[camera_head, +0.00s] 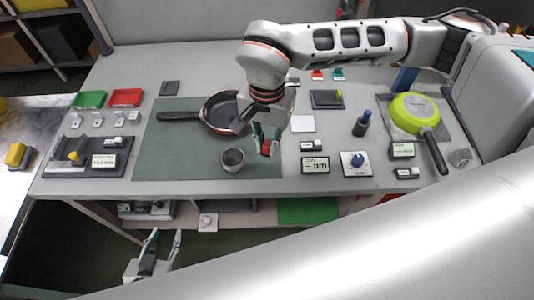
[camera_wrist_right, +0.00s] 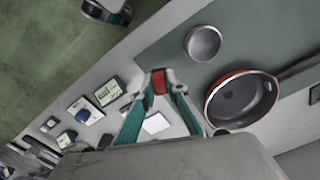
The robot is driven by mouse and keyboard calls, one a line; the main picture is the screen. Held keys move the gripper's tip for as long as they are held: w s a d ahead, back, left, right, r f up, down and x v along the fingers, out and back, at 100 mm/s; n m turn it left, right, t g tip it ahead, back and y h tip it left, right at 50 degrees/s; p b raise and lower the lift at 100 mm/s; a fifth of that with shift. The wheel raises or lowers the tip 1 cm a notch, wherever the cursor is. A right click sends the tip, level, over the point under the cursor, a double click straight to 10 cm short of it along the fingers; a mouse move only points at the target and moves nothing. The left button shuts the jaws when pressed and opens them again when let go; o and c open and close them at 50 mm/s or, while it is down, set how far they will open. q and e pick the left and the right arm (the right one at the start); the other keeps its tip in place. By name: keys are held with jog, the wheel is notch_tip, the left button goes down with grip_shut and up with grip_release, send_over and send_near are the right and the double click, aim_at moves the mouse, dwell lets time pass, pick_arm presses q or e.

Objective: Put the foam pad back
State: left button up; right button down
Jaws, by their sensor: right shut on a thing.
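My right gripper (camera_head: 266,140) is above the right edge of the green mat (camera_head: 180,150), right of the grey cup (camera_head: 233,160). It is shut on a small red block (camera_head: 266,147), which also shows between the fingertips in the right wrist view (camera_wrist_right: 159,82). I cannot tell whether this block is the foam pad. A white square (camera_head: 302,123) lies flat on the table right of the mat, and a dark square (camera_head: 170,88) lies at the back left. My left gripper (camera_head: 165,238) is open and empty, low in front of the table.
An orange-rimmed pan (camera_head: 222,112) lies on the mat, behind the cup. A lime-green pan (camera_head: 414,112) is at the right. Red and green trays (camera_head: 125,98) stand at the left. Display boxes (camera_head: 315,165) and a blue-knobbed box (camera_head: 355,163) line the front right.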

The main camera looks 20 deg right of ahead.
aim_at(267, 164)
jog(key=shift+f, duration=2.75)
jog(key=shift+f, duration=0.2)
jog(key=c, duration=2)
grip_release()
jog(key=shift+r, duration=0.1)
